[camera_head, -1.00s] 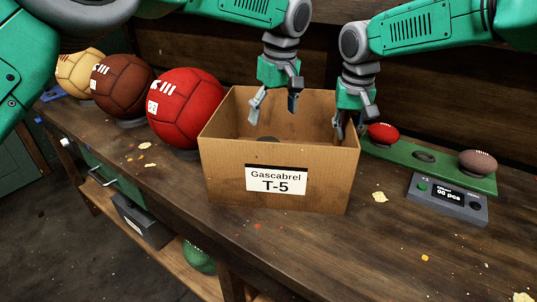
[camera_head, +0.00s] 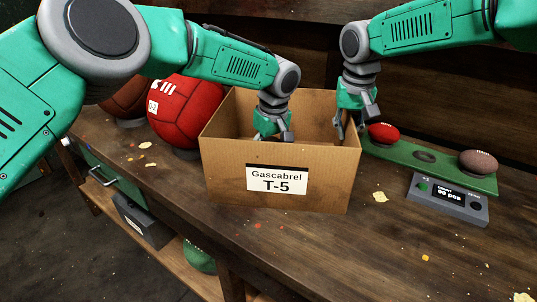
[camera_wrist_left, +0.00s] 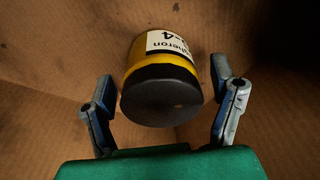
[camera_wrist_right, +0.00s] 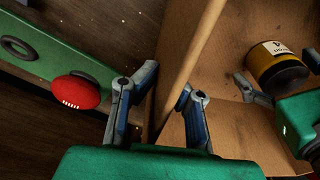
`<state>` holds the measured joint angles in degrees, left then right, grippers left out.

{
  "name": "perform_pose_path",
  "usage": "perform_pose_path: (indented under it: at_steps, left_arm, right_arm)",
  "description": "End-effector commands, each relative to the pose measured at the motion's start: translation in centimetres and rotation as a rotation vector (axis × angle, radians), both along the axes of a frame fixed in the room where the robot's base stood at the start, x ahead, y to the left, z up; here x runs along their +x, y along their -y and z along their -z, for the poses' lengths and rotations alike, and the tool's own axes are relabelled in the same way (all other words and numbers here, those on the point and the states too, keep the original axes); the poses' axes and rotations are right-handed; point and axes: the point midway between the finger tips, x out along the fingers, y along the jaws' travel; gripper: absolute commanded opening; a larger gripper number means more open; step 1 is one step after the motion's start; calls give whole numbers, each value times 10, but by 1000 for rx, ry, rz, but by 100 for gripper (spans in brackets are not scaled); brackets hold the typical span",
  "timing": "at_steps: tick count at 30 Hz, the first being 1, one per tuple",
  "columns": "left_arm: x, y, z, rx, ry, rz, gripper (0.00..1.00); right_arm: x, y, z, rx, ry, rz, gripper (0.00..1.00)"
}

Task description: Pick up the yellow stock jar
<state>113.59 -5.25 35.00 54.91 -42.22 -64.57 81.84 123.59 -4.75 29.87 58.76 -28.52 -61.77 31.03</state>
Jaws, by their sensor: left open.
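The yellow stock jar (camera_wrist_left: 162,80) has a dark end and a white label, and it sits inside the cardboard box (camera_head: 226,170). In the head view the box's front wall and my left gripper hide it. My left gripper (camera_head: 273,138) reaches down into the box. In the left wrist view its open fingers (camera_wrist_left: 160,85) stand on either side of the jar, with gaps on both sides. The right wrist view also shows the jar (camera_wrist_right: 275,65).
A red ball (camera_head: 190,110) and a brown ball (camera_head: 127,103) stand left of the box. A green rack (camera_head: 440,172) with a small red ball (camera_head: 383,133) and a brown one (camera_head: 478,162) is at right, behind a counter device (camera_head: 447,200).

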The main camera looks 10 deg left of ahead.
Motion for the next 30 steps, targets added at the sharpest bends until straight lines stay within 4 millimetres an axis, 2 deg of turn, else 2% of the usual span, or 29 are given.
perform_pose_path:
  at_steps: [6, 11, 12, 22, 26, 30]
  left_arm:
    - [0, 0, 0, 0, 1, 0, 79]
    - [0, 0, 0, -1, 1, 1, 22]
    - [0, 0, 0, -1, 1, 1, 17]
    - [1, 0, -6, 1, 4, 0, 17]
    - [1, 1, -26, 0, 7, 2, 17]
    - [1, 1, -56, 1, 6, 2, 17]
  right_arm:
    - [0, -1, -1, 2, 2, 0, 0]
    - [0, -1, -1, 2, 2, 0, 0]
    - [0, -1, -1, 2, 2, 0, 0]
    - [0, -1, -1, 2, 2, 0, 0]
    - [0, -1, -1, 2, 2, 0, 0]
    - [0, -1, -1, 2, 2, 0, 0]
